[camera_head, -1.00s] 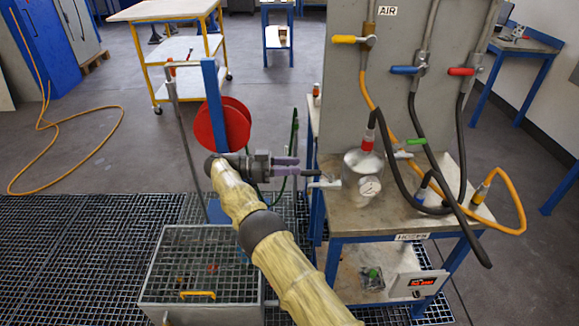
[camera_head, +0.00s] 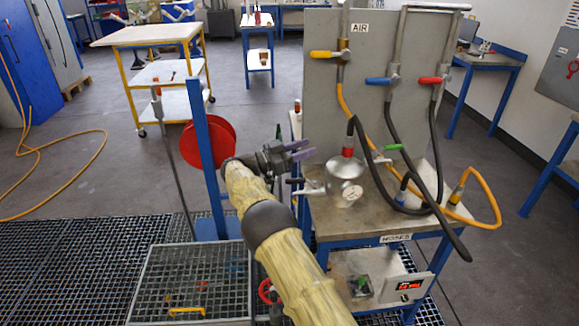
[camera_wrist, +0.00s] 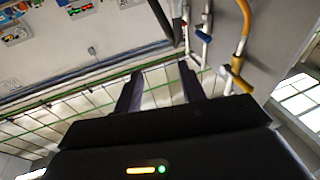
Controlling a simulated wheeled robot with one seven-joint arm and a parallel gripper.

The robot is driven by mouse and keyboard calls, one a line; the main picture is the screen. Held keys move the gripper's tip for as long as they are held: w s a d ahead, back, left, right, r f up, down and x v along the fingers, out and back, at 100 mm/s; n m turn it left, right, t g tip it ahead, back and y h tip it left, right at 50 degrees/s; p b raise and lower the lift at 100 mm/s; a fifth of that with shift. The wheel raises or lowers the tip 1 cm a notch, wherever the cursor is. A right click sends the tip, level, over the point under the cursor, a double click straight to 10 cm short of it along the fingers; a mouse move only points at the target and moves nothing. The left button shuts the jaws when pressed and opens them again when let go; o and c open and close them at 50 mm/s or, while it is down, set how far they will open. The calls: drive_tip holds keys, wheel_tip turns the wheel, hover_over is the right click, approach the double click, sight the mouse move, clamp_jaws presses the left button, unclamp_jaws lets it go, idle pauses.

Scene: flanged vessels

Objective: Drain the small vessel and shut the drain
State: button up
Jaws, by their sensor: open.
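The small vessel (camera_head: 342,185) is a silver cylinder with a round gauge on its front and a red-banded fitting on top. It stands at the left of the bench top. A short drain fitting (camera_head: 311,190) sticks out of its left side, with a black handle (camera_head: 295,181). Whether the drain is open or shut I cannot tell. My gripper (camera_head: 304,149) is open and empty, above and apart from the drain handle. In the wrist view, the spread fingers of my gripper (camera_wrist: 162,85) have nothing between them. I cannot make out the vessel there.
A grey panel (camera_head: 405,100) behind the bench bears yellow, blue and red valve handles. Black and yellow hoses loop around the vessel's right side. A green handle (camera_head: 393,147) is nearby. A red reel (camera_head: 208,145) on a blue post and a grated tank (camera_head: 190,285) stand left.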

drive_tip(key=w+d+r+n+t+y+b, duration=0.1)
drive_tip(key=w+d+n+t+y+b, duration=0.3)
drive_tip(key=d+n+t+y, duration=0.55)
drive_tip(key=s+d+f+n+g+y+b, duration=0.1)
drive_tip(key=s+f+g, duration=0.3)
drive_tip(key=s, duration=1)
drive_tip(key=s+d+f+n+g+y+b, duration=0.1)
drive_tip(key=s+f+g+y, duration=0.3)
drive_tip(key=s+f, duration=0.5)
drive_tip(key=s+d+f+n+g+y+b, duration=0.1)
drive_tip(key=s+f+g, duration=0.5)
drive_tip(key=s, duration=1.3)
drive_tip(key=shift+d+f+y+b, duration=0.3)
drive_tip(key=shift+d+y+b, duration=0.25)
drive_tip(key=shift+d+y, duration=0.7)
drive_tip(key=shift+n+g, duration=0.25)
drive_tip(key=shift+c, duration=0.4)
drive_tip(key=shift+w+a, duration=0.1)
